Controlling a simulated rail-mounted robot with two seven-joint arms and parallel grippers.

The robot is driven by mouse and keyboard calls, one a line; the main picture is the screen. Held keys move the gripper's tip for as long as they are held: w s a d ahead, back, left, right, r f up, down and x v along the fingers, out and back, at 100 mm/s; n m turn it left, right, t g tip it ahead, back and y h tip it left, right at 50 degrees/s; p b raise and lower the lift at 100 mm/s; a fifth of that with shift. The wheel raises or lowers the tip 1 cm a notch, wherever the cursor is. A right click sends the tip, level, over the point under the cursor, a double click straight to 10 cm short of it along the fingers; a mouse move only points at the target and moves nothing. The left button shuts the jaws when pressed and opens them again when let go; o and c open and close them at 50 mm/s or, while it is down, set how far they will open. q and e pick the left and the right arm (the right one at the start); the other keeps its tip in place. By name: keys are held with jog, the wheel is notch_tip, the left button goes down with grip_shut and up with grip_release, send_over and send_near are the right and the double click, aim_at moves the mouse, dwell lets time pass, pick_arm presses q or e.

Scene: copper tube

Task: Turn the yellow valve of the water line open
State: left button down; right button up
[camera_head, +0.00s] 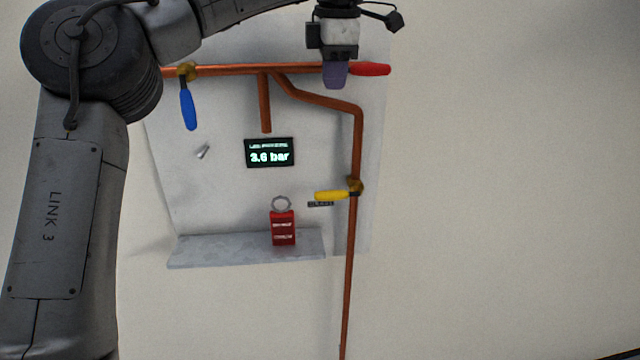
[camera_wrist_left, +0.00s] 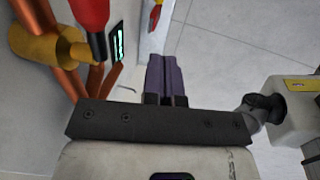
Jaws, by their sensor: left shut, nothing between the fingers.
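The yellow valve handle (camera_head: 333,195) sits on the lower right copper pipe in the head view. It lies crosswise, pointing left from its brass body (camera_head: 355,187). My left gripper (camera_head: 335,76) is at the top of the board, far above the yellow handle, beside the red handle (camera_head: 370,69). Its purple fingers are shut with nothing between them; they also show in the left wrist view (camera_wrist_left: 164,75). The red handle also shows there (camera_wrist_left: 91,25), left of the fingers and apart from them. My right gripper does not show.
A blue handle (camera_head: 188,108) hangs down from the horizontal copper pipe (camera_head: 240,70) at upper left. A display (camera_head: 269,152) reads 3.6 bar. A red object with a ring (camera_head: 283,228) stands on the grey shelf (camera_head: 200,249). The wall to the right is clear.

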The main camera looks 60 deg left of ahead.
pick_arm(q)
send_near(328, 193)
jog(key=f, duration=0.2)
jog(key=a+f+p, duration=0.1)
jog(key=f, duration=0.1)
jog(key=f+p, duration=0.1)
jog(key=f, duration=0.1)
jog(key=shift+w+a+f, duration=0.25)
jog(key=shift+w, duration=0.15)
jog(key=shift+f, duration=0.4)
jog(key=shift+a, duration=0.15)
